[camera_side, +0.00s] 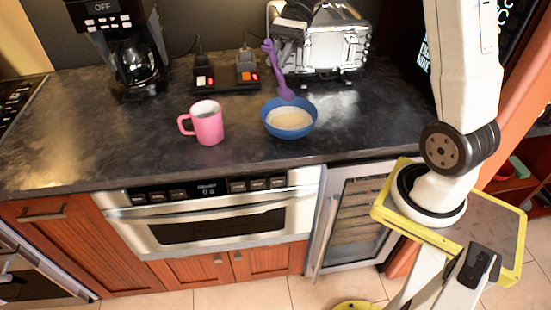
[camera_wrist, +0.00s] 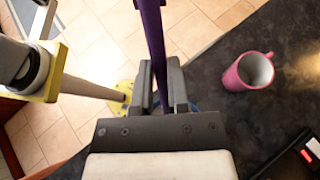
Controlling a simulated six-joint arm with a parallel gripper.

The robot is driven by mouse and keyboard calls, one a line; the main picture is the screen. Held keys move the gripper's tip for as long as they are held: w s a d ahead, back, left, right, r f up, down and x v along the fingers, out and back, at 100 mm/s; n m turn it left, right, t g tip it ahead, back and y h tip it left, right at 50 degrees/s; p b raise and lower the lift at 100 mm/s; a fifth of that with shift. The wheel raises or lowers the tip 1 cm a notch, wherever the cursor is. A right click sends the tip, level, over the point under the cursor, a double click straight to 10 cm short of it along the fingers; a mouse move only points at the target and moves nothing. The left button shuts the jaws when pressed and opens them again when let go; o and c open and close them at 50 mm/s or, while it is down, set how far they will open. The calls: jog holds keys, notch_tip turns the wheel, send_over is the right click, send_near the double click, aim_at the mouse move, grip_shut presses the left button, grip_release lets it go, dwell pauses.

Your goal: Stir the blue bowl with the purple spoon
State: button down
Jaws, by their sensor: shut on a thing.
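The purple spoon (camera_side: 275,62) stands tilted, its lower end at the far rim of the blue bowl (camera_side: 291,131). The bowl sits on the dark counter and holds a pale, cream-coloured content. In the wrist view the purple spoon (camera_wrist: 152,30) runs between the two grey fingers of my gripper (camera_wrist: 160,68), which is shut on it. Only slivers of the blue bowl (camera_wrist: 194,107) show behind the fingers there; the rest is hidden. In the side view my gripper is hard to make out against the silver toaster behind the bowl.
A pink mug (camera_side: 207,124) stands left of the bowl; it also shows in the wrist view (camera_wrist: 248,71). A coffee maker (camera_side: 133,50), switch boxes (camera_side: 225,76) and a silver toaster (camera_side: 330,48) stand behind. The counter's front edge runs close before the bowl.

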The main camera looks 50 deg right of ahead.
notch_tip(320, 180, down, 9)
jog(key=d, duration=0.1)
dwell(1.5)
jog(key=shift+w+d, duration=0.1)
jog(key=shift+d, duration=0.15)
dwell(0.4)
